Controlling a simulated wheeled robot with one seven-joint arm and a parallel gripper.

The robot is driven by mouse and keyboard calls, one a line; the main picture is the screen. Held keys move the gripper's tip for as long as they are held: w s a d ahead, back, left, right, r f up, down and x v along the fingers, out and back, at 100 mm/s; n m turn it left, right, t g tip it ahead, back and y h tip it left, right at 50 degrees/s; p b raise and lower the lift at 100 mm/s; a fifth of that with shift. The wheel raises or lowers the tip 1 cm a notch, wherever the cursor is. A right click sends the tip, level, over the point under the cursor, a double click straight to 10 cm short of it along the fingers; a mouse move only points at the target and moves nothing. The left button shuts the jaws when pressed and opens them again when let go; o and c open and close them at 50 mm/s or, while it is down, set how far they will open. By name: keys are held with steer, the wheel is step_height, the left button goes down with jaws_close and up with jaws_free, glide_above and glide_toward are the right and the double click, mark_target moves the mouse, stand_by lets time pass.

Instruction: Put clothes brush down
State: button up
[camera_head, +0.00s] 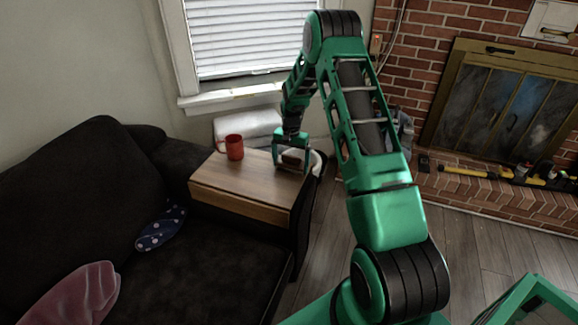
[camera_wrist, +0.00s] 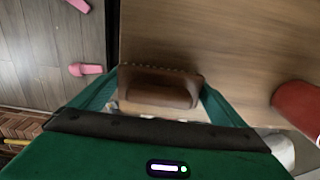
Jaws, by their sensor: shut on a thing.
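My gripper (camera_head: 291,163) reaches down over the back right part of the small wooden side table (camera_head: 236,195). In the wrist view my gripper (camera_wrist: 158,85) is shut on the clothes brush (camera_wrist: 160,90), a brown block with a row of small marks along one edge. The brush lies between the two green fingers, over or on the table top; I cannot tell whether it touches the wood. In the head view the brush is small and mostly hidden by the fingers.
A red mug (camera_head: 234,147) stands on the table's back left; it also shows in the wrist view (camera_wrist: 298,103). A dark sofa (camera_head: 75,195) adjoins the table on the left. The table's front is bare. Pink items (camera_wrist: 86,70) lie on the floor. A brick fireplace (camera_head: 500,90) stands right.

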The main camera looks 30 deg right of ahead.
mark_target(291, 156)
steer(key=shift+f, duration=0.25)
steer(key=o, duration=1)
steer(key=shift+r, duration=0.1)
step_height(291, 156, up, 12)
steer(key=shift+r, duration=0.1)
